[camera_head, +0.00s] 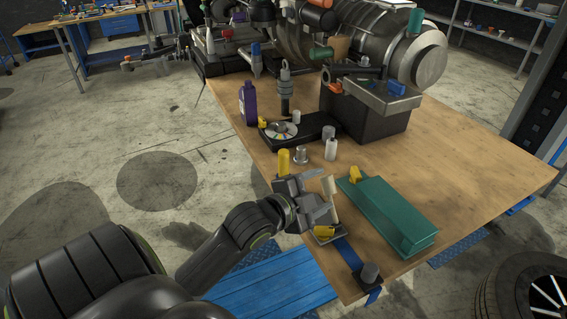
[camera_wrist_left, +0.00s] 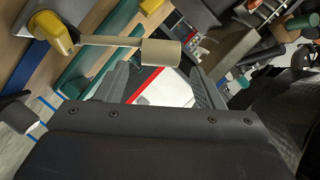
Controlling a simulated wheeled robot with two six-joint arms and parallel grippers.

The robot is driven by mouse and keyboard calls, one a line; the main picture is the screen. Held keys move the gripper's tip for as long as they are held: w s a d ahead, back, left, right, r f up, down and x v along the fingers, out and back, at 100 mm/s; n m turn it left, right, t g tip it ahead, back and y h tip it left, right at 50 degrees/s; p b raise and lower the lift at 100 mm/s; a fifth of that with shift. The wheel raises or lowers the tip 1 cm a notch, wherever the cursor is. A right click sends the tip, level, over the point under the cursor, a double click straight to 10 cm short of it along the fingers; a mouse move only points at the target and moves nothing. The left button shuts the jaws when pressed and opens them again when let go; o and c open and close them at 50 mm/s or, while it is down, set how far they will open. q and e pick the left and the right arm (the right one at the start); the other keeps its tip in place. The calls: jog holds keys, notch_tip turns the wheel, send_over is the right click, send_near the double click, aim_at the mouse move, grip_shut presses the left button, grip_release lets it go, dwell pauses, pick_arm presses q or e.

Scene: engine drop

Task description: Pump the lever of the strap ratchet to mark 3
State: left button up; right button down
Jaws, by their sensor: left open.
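The strap ratchet sits at the table's near left edge. Its yellow part (camera_head: 323,231) shows beside a blue strap (camera_head: 345,252) running to a dark post. In the left wrist view, a yellow housing (camera_wrist_left: 50,32) carries a thin pale lever (camera_wrist_left: 105,40) ending in a beige cylindrical grip (camera_wrist_left: 161,52). My left gripper (camera_head: 322,196) is above the ratchet and open. In the left wrist view its fingertips (camera_wrist_left: 160,75) stand either side of the beige grip; I cannot tell whether they touch it. In the head view the gripper hides much of the lever. My right gripper is not in view.
A long teal box (camera_head: 395,215) with a yellow piece lies right of my left gripper. A yellow cylinder (camera_head: 284,162) and small metal parts stand behind it. A dark block (camera_head: 365,110) stands farther back. The table's right side (camera_head: 480,180) is clear.

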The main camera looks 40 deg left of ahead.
pick_arm(q)
jog(key=d+p+v, duration=0.1)
jog(key=p+v, duration=0.5)
jog(key=v, duration=0.6)
jog(key=shift+a+p, duration=0.4)
jog(key=shift+s, duration=0.15)
